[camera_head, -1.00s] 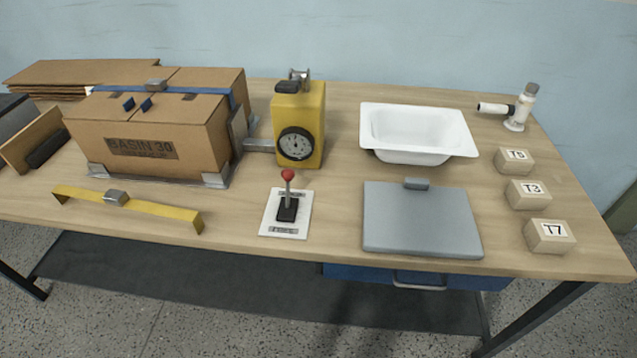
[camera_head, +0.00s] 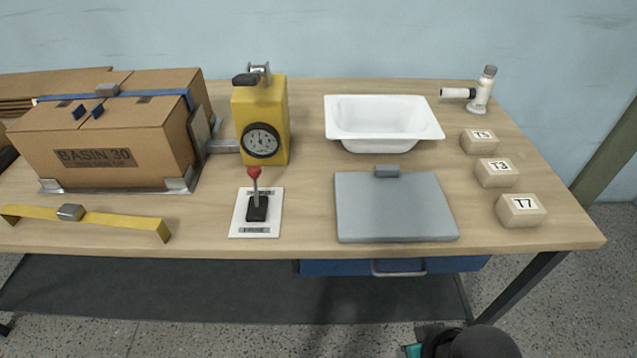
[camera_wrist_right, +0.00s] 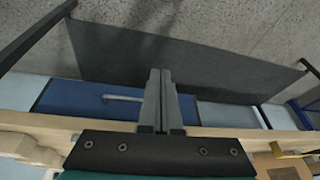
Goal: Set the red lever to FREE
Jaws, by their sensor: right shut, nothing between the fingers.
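The red lever (camera_head: 254,174) has a red ball on a thin grey stem. It rises from a black base on a white plate (camera_head: 241,219) near the table's front edge. The stem stands close to upright. The plate has a label at its back and one at its front, both too small to read. My right gripper (camera_wrist_right: 161,72) is shut and empty in the right wrist view, in front of the table edge and pointing toward the floor and drawer. In the head view only part of my right arm shows at the bottom, well away from the lever. My left gripper is not in view.
A yellow gauge unit (camera_head: 276,115) stands behind the lever. A strapped carton (camera_head: 95,150) and a yellow strap (camera_head: 115,220) lie left. A grey lid (camera_head: 395,212), white basin (camera_head: 385,110) and tagged blocks (camera_head: 521,212) are right. A blue drawer (camera_head: 340,267) hangs below.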

